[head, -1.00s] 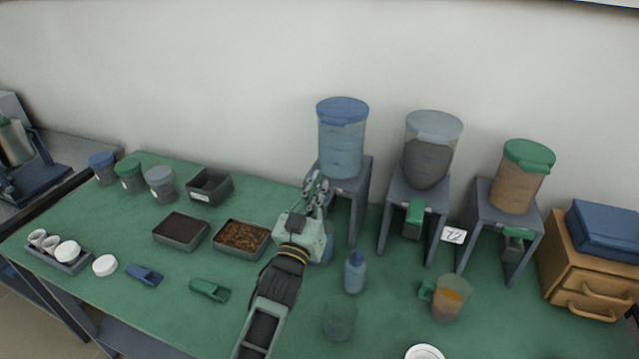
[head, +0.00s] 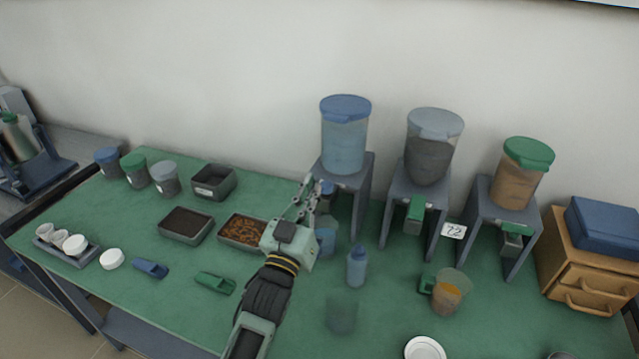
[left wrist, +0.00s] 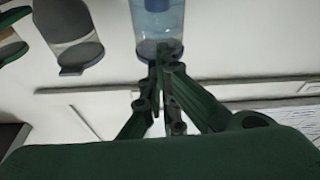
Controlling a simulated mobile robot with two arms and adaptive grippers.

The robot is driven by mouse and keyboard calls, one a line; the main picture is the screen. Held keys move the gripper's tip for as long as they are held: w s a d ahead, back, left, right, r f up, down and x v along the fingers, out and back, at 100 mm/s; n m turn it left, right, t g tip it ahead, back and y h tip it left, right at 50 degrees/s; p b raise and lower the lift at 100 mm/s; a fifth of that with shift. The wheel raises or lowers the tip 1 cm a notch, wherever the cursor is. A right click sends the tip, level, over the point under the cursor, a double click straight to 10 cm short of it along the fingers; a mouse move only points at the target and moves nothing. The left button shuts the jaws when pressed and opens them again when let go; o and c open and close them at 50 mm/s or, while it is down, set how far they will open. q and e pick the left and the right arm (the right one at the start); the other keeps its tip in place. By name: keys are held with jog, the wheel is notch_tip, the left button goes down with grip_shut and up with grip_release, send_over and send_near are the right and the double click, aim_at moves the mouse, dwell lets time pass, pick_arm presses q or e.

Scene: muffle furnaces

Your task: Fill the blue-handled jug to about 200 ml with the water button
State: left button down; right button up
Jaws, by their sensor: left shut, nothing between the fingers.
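The water dispenser (head: 345,140) is a clear tank with a blue lid on a grey stand; it also shows in the left wrist view (left wrist: 158,18). Its blue button (head: 327,188) shows beside my fingers. A bluish vessel, apparently the blue-handled jug (head: 326,241), stands under the dispenser, partly hidden behind my gripper; its water level cannot be read. My left gripper (head: 309,186) is shut and empty, fingers pointing up in front of the stand. Whether it touches the button I cannot tell. My right gripper is not in view.
A blue bottle (head: 357,266) and a clear beaker (head: 341,312) stand right of my arm. A green-handled jug (head: 447,292) holds orange-brown material. Two more dispensers (head: 430,150) (head: 521,175) stand to the right. Trays (head: 187,224) and scoops (head: 215,282) lie left.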

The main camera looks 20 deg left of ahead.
pick_arm(q)
jog(key=v, duration=0.3)
jog(key=shift+s+b, duration=0.2)
jog(key=shift+b, duration=0.1)
dwell(0.6)
